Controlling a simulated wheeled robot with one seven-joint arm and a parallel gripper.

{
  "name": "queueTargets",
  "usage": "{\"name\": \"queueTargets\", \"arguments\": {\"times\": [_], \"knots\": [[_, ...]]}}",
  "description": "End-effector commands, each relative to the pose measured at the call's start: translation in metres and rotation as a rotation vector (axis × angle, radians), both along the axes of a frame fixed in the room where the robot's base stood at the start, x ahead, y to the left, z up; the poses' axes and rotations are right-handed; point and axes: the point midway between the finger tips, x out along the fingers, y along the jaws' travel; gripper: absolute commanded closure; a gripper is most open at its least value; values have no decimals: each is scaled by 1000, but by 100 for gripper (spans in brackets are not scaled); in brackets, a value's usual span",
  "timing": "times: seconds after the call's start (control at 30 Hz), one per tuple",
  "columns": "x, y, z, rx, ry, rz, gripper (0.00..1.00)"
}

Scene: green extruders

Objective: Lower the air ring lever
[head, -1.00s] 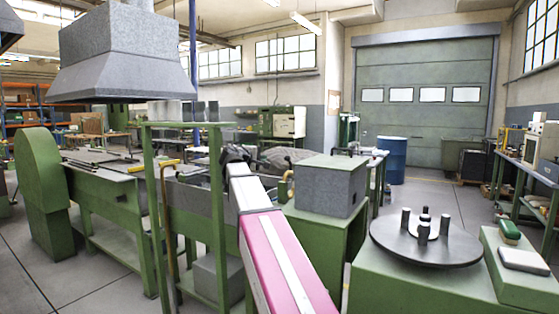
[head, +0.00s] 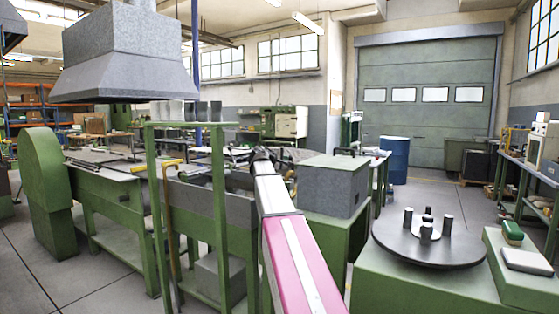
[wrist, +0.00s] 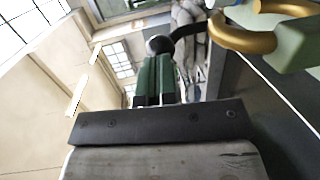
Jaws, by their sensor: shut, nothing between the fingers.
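My gripper (wrist: 154,60) shows in the wrist view as two dark green fingers side by side, with no clear gap between them. A round black knob (wrist: 159,45) on a dark curved rod is just beyond the fingertips and looks like the lever's end. I cannot tell whether the fingers touch it. A brass-coloured curved pipe (wrist: 232,36) is to the right, beside a green block. In the head view my gripper (head: 262,153) is a small dark shape at the arm's far end, left of the grey box. The lever cannot be made out clearly there.
A grey box (head: 332,184) on a green cabinet stands right of my arm. A green frame (head: 218,215) stands to its left. A round dark plate (head: 428,243) with several upright cylinders is at the front right. Open floor (head: 425,190) lies behind it.

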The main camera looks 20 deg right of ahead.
Motion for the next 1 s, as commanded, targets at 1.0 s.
{"name": "queueTargets", "arguments": {"times": [1.0], "knots": [[33, -39, -2, 225, 173, -1, 100]]}}
